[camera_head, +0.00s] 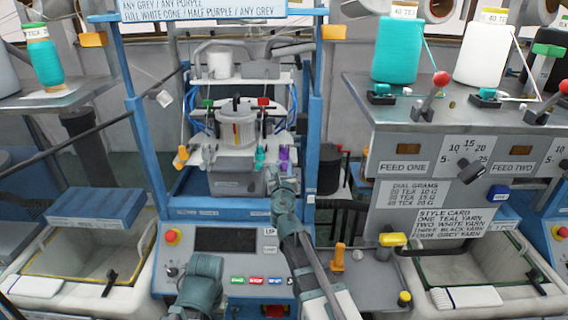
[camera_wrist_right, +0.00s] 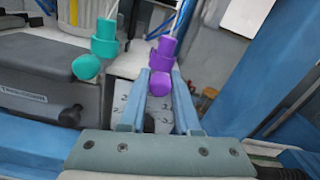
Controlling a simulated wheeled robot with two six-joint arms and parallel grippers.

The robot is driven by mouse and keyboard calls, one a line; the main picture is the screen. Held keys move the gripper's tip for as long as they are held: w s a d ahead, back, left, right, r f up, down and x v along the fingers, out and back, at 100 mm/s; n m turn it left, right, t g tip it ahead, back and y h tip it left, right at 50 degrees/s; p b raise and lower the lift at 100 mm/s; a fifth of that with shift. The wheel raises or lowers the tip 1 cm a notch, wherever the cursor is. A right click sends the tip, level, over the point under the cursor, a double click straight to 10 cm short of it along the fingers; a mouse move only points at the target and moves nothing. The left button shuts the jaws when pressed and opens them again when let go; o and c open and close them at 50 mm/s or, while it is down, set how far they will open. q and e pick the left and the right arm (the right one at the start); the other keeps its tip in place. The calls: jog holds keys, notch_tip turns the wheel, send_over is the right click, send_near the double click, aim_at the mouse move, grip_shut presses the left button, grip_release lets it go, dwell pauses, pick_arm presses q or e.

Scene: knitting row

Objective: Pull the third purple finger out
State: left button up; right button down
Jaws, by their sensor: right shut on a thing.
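A purple finger (camera_head: 284,153) hangs at the right end of the machine's carrier, beside a teal finger (camera_head: 260,158). In the right wrist view the purple finger (camera_wrist_right: 160,80) has a round lower end between the two blue jaws of my right gripper (camera_wrist_right: 160,88). The jaws are shut on that end. In the head view my right gripper (camera_head: 284,170) is just below the purple finger. The teal finger (camera_wrist_right: 98,48) hangs apart to the left in the wrist view. A teal link of mine shows at the bottom, but no left gripper shows.
An orange finger (camera_head: 181,157) hangs at the carrier's left. Blue posts (camera_head: 315,105) flank the machine. A grey box (camera_head: 236,183) sits below the carrier. To the right stand the feed cabinet (camera_head: 450,135) and a small orange peg (camera_head: 339,257).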

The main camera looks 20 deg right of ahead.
jog(key=shift+s, duration=0.3)
jog(key=shift+a, duration=0.1)
jog(key=c, duration=0.9)
grip_release()
jog(key=shift+s, duration=0.1)
